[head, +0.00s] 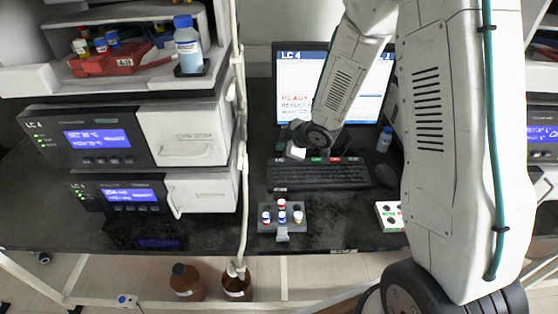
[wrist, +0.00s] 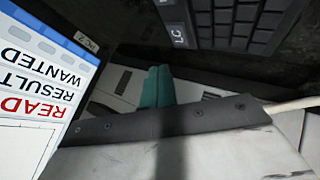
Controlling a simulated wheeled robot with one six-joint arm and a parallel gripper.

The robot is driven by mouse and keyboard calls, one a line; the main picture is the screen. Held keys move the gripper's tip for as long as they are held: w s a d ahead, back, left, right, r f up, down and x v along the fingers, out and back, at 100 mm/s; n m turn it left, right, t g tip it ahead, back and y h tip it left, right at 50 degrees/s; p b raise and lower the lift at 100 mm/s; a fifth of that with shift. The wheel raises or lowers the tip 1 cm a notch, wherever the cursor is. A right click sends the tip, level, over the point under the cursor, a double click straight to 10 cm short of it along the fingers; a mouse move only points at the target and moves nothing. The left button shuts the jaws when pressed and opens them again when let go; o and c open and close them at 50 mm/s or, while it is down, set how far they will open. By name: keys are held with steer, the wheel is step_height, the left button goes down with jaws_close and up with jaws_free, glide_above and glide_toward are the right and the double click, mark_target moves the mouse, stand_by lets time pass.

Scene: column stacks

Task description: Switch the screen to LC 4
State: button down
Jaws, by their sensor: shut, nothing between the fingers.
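The screen (head: 355,105) stands at the back of the bench, with "LC 4" at the left of its blue header and text below starting with "READ". My arm covers part of it. Part of the screen also shows upside down at the left of the wrist view (wrist: 35,90). The keyboard (head: 320,177) lies in front of it, with a row of small coloured labelled keys, green and red among them, along its back edge. The keyboard's corner shows in the wrist view (wrist: 250,22). My gripper (wrist: 155,86) has its teal fingertips together, empty, near the keyboard's back left.
Two LC units (head: 185,135) are stacked at the left, with a bottle (head: 188,50) on top. A small vial rack (head: 283,218) stands in front of the keyboard. A mouse (head: 386,175) and small bottle (head: 385,138) are to the right. A pale tube hangs left of the keyboard.

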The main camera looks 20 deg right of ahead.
mark_target(295, 167)
steer(key=shift+r, duration=1.15)
stand_by(1.0)
steer(key=shift+s+d+f+h, duration=0.15)
steer(key=shift+d+f+h, duration=0.1)
steer(key=shift+d+h, duration=0.05)
steer(key=s+d+f+m+g+h, duration=0.1)
steer(key=s+d+f+m, duration=0.1)
steer(key=d, duration=0.1)
steer(key=shift+s+f+g+h, duration=0.15)
steer(key=shift+g+h, duration=0.25)
steer(key=shift+s+d+m+g+h, duration=0.5)
steer(key=shift+s+d+m+h, duration=0.2)
steer(key=shift+s+d+m, duration=0.3)
steer(key=s+d+r+m+g+h, duration=0.2)
steer(key=s+d+r+m+g, duration=0.15)
steer(key=s+r, duration=0.45)
steer(key=s+a+r+m+y, duration=0.1)
steer(key=s+a+r+m, duration=0.2)
steer(key=s+r, duration=0.5)
steer(key=s+a+r+m+y, duration=0.1)
steer(key=s+a+r+m, duration=0.2)
steer(key=s+r, duration=0.5)
steer(key=s, duration=0.8)
steer(key=shift+s+a+r+g, duration=0.2)
steer(key=shift+a+r+g, duration=0.1)
steer(key=shift+a+g, duration=0.05)
